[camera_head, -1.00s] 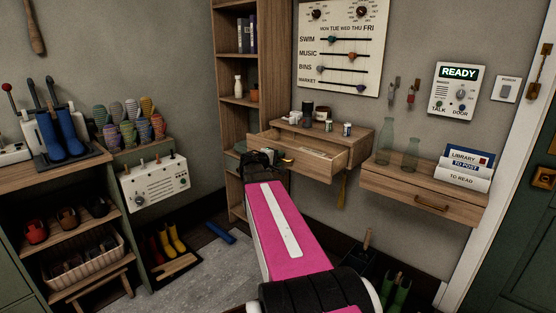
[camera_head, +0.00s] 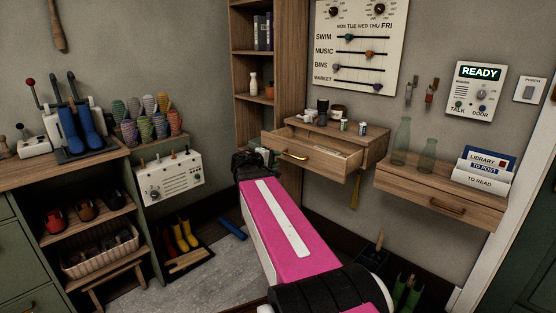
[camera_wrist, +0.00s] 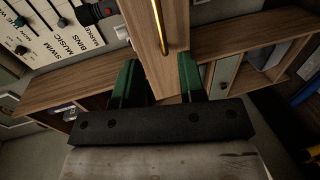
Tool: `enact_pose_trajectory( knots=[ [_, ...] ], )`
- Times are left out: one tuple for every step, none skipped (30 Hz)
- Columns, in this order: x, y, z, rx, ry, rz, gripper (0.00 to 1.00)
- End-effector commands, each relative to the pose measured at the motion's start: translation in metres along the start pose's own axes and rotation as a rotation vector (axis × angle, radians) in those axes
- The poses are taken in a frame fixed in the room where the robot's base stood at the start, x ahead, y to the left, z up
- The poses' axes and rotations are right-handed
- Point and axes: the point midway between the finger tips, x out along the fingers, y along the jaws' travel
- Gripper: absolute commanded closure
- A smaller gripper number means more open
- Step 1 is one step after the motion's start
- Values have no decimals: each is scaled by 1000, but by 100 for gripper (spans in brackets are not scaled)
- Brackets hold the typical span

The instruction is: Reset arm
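My pink arm reaches out in the head view, with my black gripper (camera_head: 255,160) at its far end. It is just left of the pulled-out wooden drawer (camera_head: 318,164) and its brass handle (camera_head: 293,156). In the wrist view the two green fingers of my gripper (camera_wrist: 158,76) stand apart with a clear gap. The drawer front and its brass handle (camera_wrist: 158,28) show beyond that gap, and nothing is held. The fingertips are too small to make out in the head view.
A tall shelf (camera_head: 251,100) stands behind my gripper. Small jars (camera_head: 343,125) stand on the ledge above the drawer. A second wall drawer (camera_head: 440,195) with glass bottles is at right. Blue boots (camera_head: 82,130) stand on the left bench. A grey rug (camera_head: 190,285) covers the floor.

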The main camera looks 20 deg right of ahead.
Motion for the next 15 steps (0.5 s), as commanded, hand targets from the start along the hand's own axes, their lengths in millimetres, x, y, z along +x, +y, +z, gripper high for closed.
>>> enact_pose_trajectory(
  knots=[
    [0, 0, 0, 0, 0, 0, 63],
    [0, 0, 0, 0, 0, 0, 63],
    [0, 0, 0, 0, 0, 0, 63],
    [0, 0, 0, 0, 0, 0, 63],
    [0, 0, 0, 0, 0, 0, 63],
    [0, 0, 0, 0, 0, 0, 63],
    [0, 0, 0, 0, 0, 0, 63],
    [0, 0, 0, 0, 0, 0, 63],
    [0, 0, 0, 0, 0, 0, 63],
    [0, 0, 0, 0, 0, 0, 63],
    [0, 0, 0, 0, 0, 0, 63],
    [0, -1, 0, 1, 0, -3, 63],
    [0, -3, 0, 2, 0, -8, 63],
    [0, -5, 1, 4, 0, -16, 63],
    [-1, -11, 2, 10, -2, -35, 63]
  ],
)
